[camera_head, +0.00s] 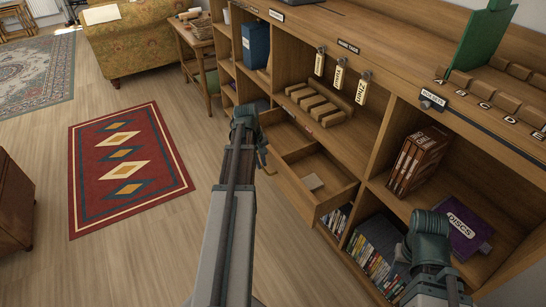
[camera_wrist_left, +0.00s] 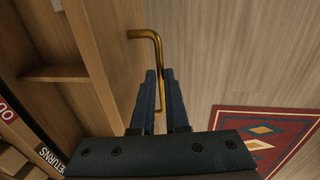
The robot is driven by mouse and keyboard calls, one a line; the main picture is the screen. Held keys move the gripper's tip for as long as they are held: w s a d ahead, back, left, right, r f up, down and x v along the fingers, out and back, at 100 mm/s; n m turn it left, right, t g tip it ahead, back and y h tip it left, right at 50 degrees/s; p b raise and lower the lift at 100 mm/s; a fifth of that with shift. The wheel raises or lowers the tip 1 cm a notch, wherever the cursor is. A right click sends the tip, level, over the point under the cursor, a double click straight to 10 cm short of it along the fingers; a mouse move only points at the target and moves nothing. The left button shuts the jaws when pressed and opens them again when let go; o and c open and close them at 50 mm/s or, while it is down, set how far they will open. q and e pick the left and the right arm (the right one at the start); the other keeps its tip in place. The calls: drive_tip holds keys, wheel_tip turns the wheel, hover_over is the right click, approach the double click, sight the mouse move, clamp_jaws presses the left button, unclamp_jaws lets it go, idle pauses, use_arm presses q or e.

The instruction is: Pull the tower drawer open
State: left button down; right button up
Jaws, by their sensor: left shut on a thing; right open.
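A purple discs box (camera_head: 463,228) and brown cases (camera_head: 418,160) sit on shelves right of the drawer. Rows of discs (camera_head: 375,258) stand below. A red patterned rug (camera_head: 125,165) lies left, with clear wooden floor (camera_head: 205,130) between it and the shelves.

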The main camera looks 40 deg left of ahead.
use_arm(q)
drive_tip(key=shift+s+a, duration=0.2)
drive_tip(key=shift+s, duration=0.3)
drive_tip(key=shift+s+a, duration=0.15)
drive_tip(key=shift+s, duration=0.3)
drive_tip(key=c, duration=0.9)
unclamp_jaws()
drive_tip(key=r+p, duration=0.4)
drive_tip(key=s+r+p, duration=0.1)
drive_tip(key=r+p, duration=0.4)
drive_tip(key=s+a+r+p, duration=0.1)
drive_tip(key=r+p, duration=0.3)
drive_tip(key=shift+s+r+p, duration=0.15)
drive_tip(key=shift+r+p, duration=0.15)
drive_tip(key=shift+r, duration=0.05)
